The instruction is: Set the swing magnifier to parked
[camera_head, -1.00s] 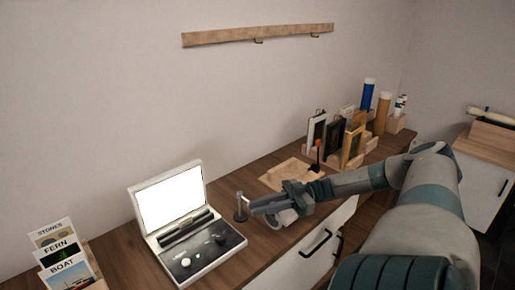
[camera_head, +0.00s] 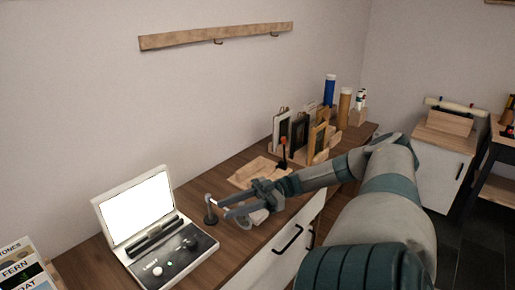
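The swing magnifier seems to be the small dark post (camera_head: 210,216) with a pale top, standing on the wooden worktop just right of the white case. Its arm and lens are largely hidden by my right gripper. A pale rounded piece (camera_head: 258,216) shows below that gripper at the worktop's front edge; I cannot tell if it is the lens. My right gripper (camera_head: 222,206) has its two fingers apart and pointing left, with the tips close beside the post. I cannot tell if they touch it. My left gripper is not in view.
The open white case (camera_head: 196,258) with a bright panel and knobs stands to the left, beside cards (camera_head: 22,272). A wooden tray (camera_head: 243,176), a red-topped stick (camera_head: 283,148), framed pieces and bottles (camera_head: 330,90) stand behind my arm. Drawers (camera_head: 270,262) are below.

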